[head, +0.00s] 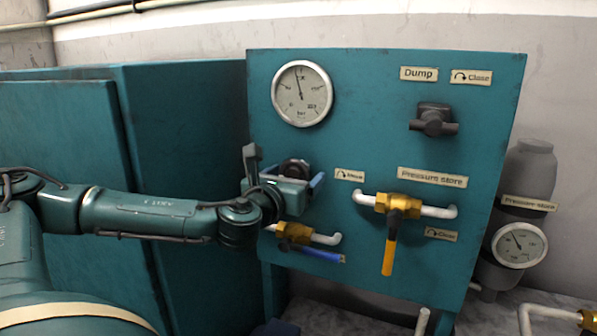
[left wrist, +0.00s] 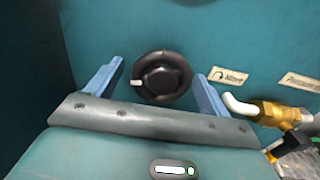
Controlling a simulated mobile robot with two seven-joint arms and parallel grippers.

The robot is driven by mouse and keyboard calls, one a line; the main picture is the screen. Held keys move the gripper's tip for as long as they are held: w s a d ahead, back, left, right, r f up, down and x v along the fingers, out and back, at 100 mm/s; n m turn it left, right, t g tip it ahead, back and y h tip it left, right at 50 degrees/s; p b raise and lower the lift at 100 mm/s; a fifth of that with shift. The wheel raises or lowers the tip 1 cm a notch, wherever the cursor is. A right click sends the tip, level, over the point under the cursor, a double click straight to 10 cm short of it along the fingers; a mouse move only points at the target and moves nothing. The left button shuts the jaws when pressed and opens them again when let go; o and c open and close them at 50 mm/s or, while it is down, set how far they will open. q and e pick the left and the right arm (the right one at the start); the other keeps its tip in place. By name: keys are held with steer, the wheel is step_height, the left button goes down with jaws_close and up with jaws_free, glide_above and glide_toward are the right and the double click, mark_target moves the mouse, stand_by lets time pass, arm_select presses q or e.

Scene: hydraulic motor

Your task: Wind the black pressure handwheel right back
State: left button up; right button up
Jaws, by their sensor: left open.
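The black handwheel (left wrist: 161,78) is round with a raised hub, and a white mark shows on the left of its rim in the left wrist view. In the head view the handwheel (head: 295,168) sits on the teal panel below the large gauge, partly hidden by my left gripper. My left gripper (left wrist: 158,74) is open, its two blue fingers spread on either side of the handwheel with a visible gap to each. In the head view my left gripper (head: 297,181) is in front of the panel. My right gripper is not in view.
The large gauge (head: 302,94) is above. A brass valve with a blue lever (head: 318,255) is just below my gripper; one with a yellow lever (head: 390,250) is to the right. A dark dump knob (head: 434,120) is at upper right. A teal cabinet (head: 185,130) stands left.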

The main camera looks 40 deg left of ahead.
arm_select(q)
steer(key=shift+w+a, duration=0.1)
steer(key=shift+w, duration=0.2)
steer(key=shift+c, duration=0.3)
steer(key=c, duration=0.9)
